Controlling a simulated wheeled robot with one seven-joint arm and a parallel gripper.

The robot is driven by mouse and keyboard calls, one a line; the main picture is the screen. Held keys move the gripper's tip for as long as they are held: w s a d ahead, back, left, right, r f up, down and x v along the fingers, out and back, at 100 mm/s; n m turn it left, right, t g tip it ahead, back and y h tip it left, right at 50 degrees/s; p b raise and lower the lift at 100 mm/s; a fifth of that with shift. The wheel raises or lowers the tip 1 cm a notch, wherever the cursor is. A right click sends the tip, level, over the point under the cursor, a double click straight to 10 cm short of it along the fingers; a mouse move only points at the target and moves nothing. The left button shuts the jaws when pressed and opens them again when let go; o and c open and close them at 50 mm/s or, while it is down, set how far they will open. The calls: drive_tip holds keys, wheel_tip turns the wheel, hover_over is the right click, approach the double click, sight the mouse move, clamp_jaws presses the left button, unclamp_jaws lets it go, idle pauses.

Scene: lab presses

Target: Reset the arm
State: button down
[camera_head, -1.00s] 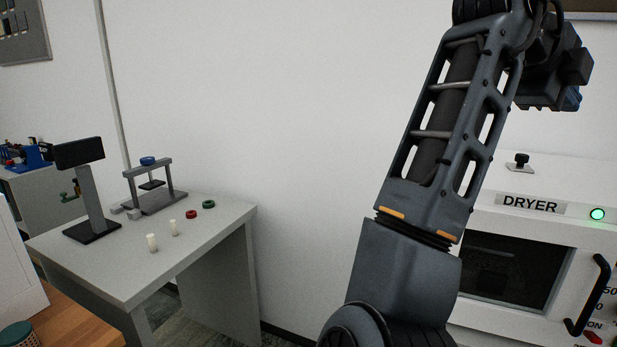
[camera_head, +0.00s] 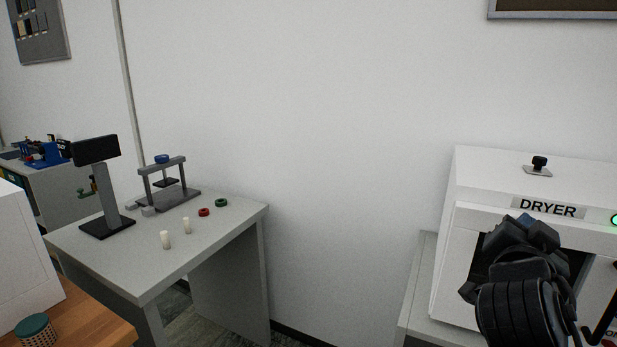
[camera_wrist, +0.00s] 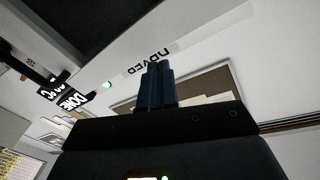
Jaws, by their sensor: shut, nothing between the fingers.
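My gripper (camera_wrist: 157,84) shows in the wrist view as two dark blue fingers pressed together, with nothing between them. In the head view my arm is folded low at the right, in front of the dryer (camera_head: 495,178). The gripper's fingertips are hard to make out there among the dark arm parts. The wrist view shows the dryer's label (camera_wrist: 152,58) upside down just beyond the fingers, and its green light (camera_wrist: 107,85) to their left. I cannot tell the exact gap between gripper and dryer.
A grey table (camera_head: 120,268) at the left holds a small press (camera_head: 168,195), a black display stand (camera_head: 106,222), two white vials and red and green rings. A wooden surface (camera_head: 90,320) with a green-lidded container (camera_head: 36,332) is nearer. The wall between table and dryer is clear.

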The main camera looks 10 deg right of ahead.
drive_tip(key=s+a+f+n+t+y, duration=0.2)
drive_tip(key=s+a+f+n+y, duration=0.35)
drive_tip(key=s+f, duration=0.3)
drive_tip(key=s+a+f+n+t+y, duration=0.1)
drive_tip(key=s+a+f+n+y, duration=0.35)
drive_tip(key=s+f+n, duration=0.35)
drive_tip(key=s+a+y, duration=0.1)
drive_tip(key=s+a, duration=0.2)
drive_tip(key=s, duration=0.5)
drive_tip(key=s+a+g+y, duration=0.1)
drive_tip(key=s+a, duration=0.2)
drive_tip(key=s, duration=0.5)
drive_tip(key=s+a+y, duration=0.1)
drive_tip(key=s+a, duration=0.2)
drive_tip(key=s, duration=0.5)
wheel_tip(320, 180, down, 10)
drive_tip(key=b, duration=1)
drive_tip(key=shift+r+n, duration=0.15)
drive_tip(key=shift+n, duration=0.2)
drive_tip(key=shift+w, duration=0.1)
idle(0.5)
